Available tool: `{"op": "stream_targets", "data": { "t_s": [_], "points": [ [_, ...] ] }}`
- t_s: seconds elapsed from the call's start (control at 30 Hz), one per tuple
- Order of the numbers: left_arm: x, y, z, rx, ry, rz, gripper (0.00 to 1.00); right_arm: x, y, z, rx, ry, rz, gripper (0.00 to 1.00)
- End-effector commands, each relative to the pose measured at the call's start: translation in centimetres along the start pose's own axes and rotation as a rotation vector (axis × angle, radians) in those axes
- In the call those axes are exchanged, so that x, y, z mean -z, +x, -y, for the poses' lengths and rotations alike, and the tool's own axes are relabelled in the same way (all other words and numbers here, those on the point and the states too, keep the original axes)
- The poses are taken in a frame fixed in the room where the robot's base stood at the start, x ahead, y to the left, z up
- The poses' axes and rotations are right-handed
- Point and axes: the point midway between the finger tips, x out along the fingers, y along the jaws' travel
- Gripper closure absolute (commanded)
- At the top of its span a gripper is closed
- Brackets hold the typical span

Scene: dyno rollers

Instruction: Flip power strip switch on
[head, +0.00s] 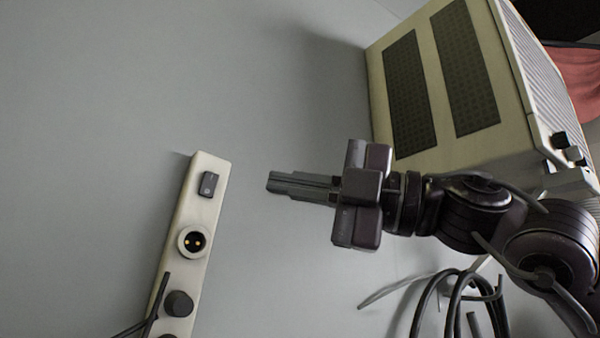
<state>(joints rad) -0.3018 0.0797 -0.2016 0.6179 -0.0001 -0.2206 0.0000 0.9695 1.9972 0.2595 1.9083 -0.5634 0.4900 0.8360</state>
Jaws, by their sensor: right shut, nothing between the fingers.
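A cream power strip (181,255) runs from the lower left up to the picture's middle left, on a grey surface. Its small dark rocker switch (208,185) is near the strip's upper end; which way it is tipped is too small to tell. Below the switch is a round socket (193,241) with two brass contacts. My right gripper (270,183) comes in from the right, fingers shut and empty. Its tips point left toward the switch and stop short of it, with a clear gap to the strip. My left gripper is not in view.
A dark plug (178,303) with a cable sits in the strip's lower part. A large cream box (480,150) with dark vented panels stands at the upper right. Black cables (455,290) loop at the lower right. The grey surface (250,80) above the strip is clear.

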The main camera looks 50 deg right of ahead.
Motion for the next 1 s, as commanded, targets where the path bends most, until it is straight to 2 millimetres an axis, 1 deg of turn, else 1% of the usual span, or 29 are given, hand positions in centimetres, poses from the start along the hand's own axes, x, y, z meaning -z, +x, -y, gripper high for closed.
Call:
{"op": "stream_targets", "data": {
  "t_s": [0.03,0.2,0.3,0.4,0.5,0.63,1.0],
  "points": [
    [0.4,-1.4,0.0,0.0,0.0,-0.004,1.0,0.0,1.4,-0.5,0.007,0.001,0.0,1.0],
    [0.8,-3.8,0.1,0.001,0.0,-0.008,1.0,0.0,5.2,-0.6,0.008,0.001,0.001,1.0],
    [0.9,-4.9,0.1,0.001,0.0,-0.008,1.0,-0.2,7.0,-0.5,0.005,0.003,0.001,1.0],
    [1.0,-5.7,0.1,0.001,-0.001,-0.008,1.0,-1.4,7.9,-0.5,0.002,0.003,0.001,1.0],
    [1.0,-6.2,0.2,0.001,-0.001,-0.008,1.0,-2.2,8.6,-0.3,0.002,0.003,0.001,1.0],
    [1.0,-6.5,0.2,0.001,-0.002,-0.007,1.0,-2.7,9.1,-0.2,0.0,0.0,0.0,1.0],
    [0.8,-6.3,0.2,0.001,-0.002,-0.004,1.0,-2.8,9.1,0.0,-0.001,0.0,0.0,1.0]
  ]
}}
